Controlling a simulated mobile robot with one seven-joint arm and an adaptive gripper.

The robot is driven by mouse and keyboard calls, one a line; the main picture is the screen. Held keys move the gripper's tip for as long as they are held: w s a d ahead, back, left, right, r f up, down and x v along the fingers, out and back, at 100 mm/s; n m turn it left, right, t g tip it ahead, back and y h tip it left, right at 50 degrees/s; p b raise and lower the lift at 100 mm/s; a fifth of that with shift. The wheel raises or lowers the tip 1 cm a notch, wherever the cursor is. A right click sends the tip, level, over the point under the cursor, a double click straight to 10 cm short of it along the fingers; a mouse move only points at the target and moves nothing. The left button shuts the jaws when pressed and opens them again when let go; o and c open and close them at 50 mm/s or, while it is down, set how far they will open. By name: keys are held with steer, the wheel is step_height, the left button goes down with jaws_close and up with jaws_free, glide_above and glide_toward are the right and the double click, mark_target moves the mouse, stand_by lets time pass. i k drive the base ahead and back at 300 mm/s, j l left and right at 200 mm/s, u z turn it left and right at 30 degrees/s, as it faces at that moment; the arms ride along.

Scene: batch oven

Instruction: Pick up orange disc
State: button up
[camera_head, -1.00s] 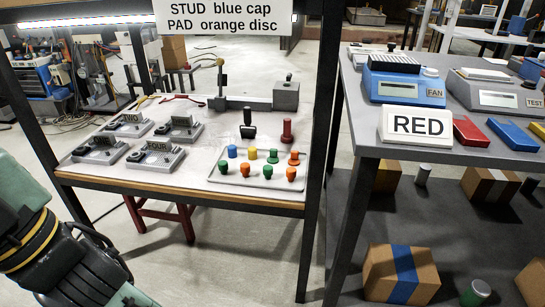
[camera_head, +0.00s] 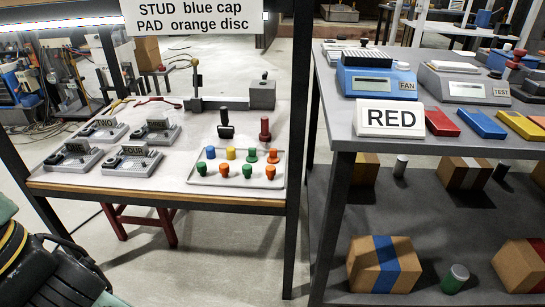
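The orange disc is most likely the low, wide-based orange piece (camera_head: 273,157) at the back right of a pale tray (camera_head: 192,181) on the left table. A similar green piece (camera_head: 252,156) sits left of it. Blue (camera_head: 210,153) and yellow (camera_head: 231,154) pieces continue that row. The front row has green and orange pieces, including a taller orange one (camera_head: 270,173) in front of the disc. The pieces are small, so exact shapes are hard to tell. My gripper's fingers do not show; only dark and green parts of my arm show at the lower left.
A black-handled tool (camera_head: 226,126) and a red-handled one (camera_head: 265,130) stand behind the tray. Numbered grey fixtures (camera_head: 130,163) sit on its left. A dark table post (camera_head: 298,150) rises at right. The right table holds a RED sign (camera_head: 390,118), scales and colored bins.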

mark_target(272, 158)
steer(key=l+u, duration=0.1)
steer(key=l, duration=0.35)
steer(key=l+u, duration=0.1)
steer(key=l, duration=0.85)
steer(key=k+l+u, duration=0.15)
steer(key=l, duration=0.35)
steer(key=l+u, duration=0.1)
steer(key=l, duration=0.35)
steer(key=k+l+u, duration=0.1)
steer(key=l, duration=0.35)
steer(key=k+l+u, duration=0.1)
steer(key=l, duration=0.35)
steer(key=k+l+u, duration=0.1)
steer(key=l, duration=0.35)
steer(key=i+j, duration=0.25)
steer(key=i, duration=0.2)
steer(key=i+j, duration=0.3)
steer(key=i, duration=0.15)
steer(key=i+j, duration=0.25)
steer(key=i, duration=0.2)
steer(key=i+j, duration=0.3)
steer(key=i, duration=0.15)
